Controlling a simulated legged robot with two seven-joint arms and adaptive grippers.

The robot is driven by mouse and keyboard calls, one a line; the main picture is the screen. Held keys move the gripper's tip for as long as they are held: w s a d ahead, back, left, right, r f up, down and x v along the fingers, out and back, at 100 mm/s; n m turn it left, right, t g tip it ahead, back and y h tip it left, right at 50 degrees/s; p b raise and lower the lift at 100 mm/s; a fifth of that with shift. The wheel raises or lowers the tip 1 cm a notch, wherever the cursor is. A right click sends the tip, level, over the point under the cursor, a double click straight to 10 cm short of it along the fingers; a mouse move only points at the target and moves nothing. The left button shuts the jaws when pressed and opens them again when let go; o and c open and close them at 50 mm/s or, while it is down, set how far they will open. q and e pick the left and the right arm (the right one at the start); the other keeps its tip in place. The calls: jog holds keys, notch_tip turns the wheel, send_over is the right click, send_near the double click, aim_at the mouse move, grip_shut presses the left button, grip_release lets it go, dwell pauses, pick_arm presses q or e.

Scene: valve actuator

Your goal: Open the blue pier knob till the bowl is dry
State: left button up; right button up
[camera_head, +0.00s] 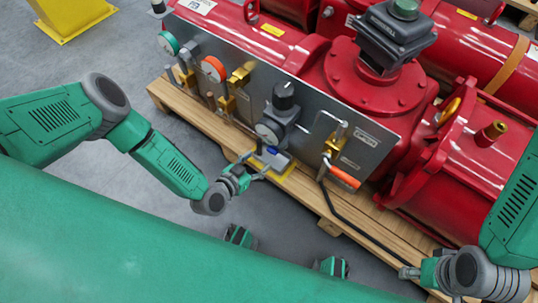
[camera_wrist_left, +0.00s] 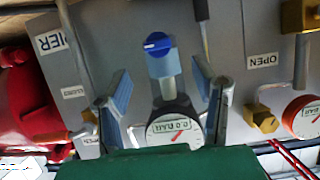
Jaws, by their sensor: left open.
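The blue knob (camera_head: 272,150) sits low on the grey panel, below a dark regulator (camera_head: 284,105) with a round gauge. In the left wrist view the blue knob (camera_wrist_left: 157,43) has a white mark on its face and caps a grey body with a pale blue stem (camera_wrist_left: 168,88). My left gripper (camera_head: 257,164) is open close to it. In the left wrist view the fingers of my left gripper (camera_wrist_left: 160,75) stand either side of the stem, apart from the knob. I cannot make out a bowl for certain. My right gripper (camera_head: 408,272) is at the lower right, small in view.
The grey panel (camera_head: 370,145) carries brass valves, gauges and an orange-handled lever (camera_head: 344,177) to the right. Red actuator bodies (camera_head: 380,90) stand behind it on a wooden pallet (camera_head: 215,125). A black hose runs along the pallet. Grey floor lies in front.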

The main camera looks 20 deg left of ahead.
aim_at(270, 151)
pick_arm(q)
jog(key=x, duration=0.1)
jog(key=b+x, duration=0.1)
jog(key=x, duration=0.1)
jog(key=b+x, duration=0.1)
jog(key=x, duration=0.1)
jog(key=shift+d, duration=0.3)
jog(key=shift+w+f, duration=0.2)
jog(key=shift+w, duration=0.1)
jog(key=shift+w+f, duration=0.15)
jog(key=shift+w, duration=0.25)
pick_arm(e)
notch_tip(270, 151, down, 3)
jog(key=shift+f, duration=0.1)
jog(key=shift+d, duration=0.15)
pick_arm(q)
jog(key=shift+d, duration=0.2)
jog(key=c, duration=1.1)
pick_arm(e)
jog(key=shift+d+f, duration=0.1)
